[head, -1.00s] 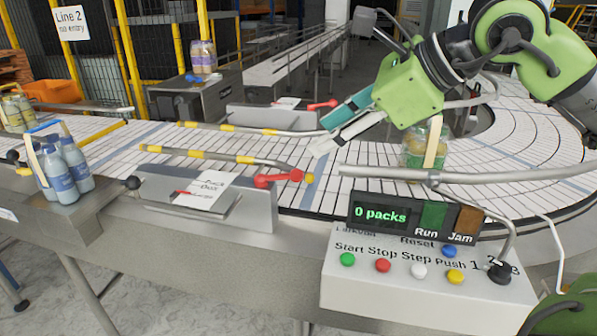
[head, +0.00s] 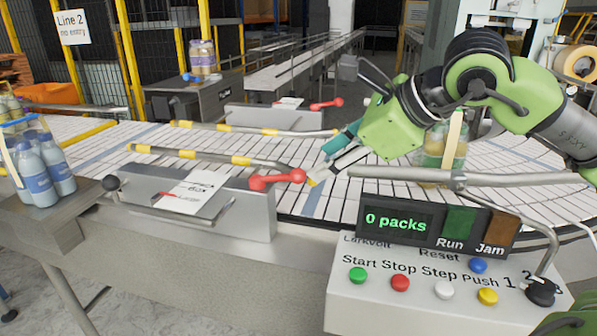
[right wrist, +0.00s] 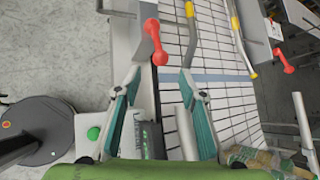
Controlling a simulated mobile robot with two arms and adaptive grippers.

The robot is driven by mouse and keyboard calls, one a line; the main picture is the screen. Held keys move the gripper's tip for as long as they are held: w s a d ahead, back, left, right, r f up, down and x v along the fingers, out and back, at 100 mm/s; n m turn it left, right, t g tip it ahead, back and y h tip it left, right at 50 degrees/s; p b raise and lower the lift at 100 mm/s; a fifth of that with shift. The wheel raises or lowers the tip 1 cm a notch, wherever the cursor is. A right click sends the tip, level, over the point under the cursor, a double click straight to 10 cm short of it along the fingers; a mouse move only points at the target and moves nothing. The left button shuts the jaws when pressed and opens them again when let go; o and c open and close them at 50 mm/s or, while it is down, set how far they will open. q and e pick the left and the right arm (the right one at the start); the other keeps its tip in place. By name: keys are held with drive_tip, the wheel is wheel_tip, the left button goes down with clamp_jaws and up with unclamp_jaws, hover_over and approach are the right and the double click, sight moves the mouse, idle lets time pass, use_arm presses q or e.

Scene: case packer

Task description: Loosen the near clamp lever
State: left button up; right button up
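The near clamp lever (head: 277,180) is red with a round knob and sits on the right end of the near grey clamp plate (head: 245,208). It also shows in the right wrist view (right wrist: 155,40), beyond the fingertips. My right gripper (head: 322,177) is just to the right of the lever in the head view, fingers pointing left and down. In the right wrist view my right gripper (right wrist: 160,78) is open with nothing between its fingers, and the lever lies ahead of the gap, apparently untouched. My left gripper is not in view.
A yellow-banded guide rail (head: 195,155) runs behind the lever over the white conveyor (head: 105,142). A far red lever (head: 326,104) stands beyond. The control box (head: 440,300) with its pack display is at front right. Bottles (head: 45,170) stand at left; a jar pack (head: 440,150) is behind my gripper.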

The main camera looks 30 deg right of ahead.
sight(302, 172)
drive_tip(key=p+x, duration=0.5)
drive_tip(key=x, duration=0.2)
drive_tip(key=shift+w+f, duration=0.1)
drive_tip(key=shift+w, duration=0.25)
drive_tip(key=shift+p+x, duration=0.5)
drive_tip(key=shift+x, duration=0.6)
drive_tip(key=shift+s+d+f, duration=0.1)
drive_tip(key=shift+s, duration=0.05)
clamp_jaws()
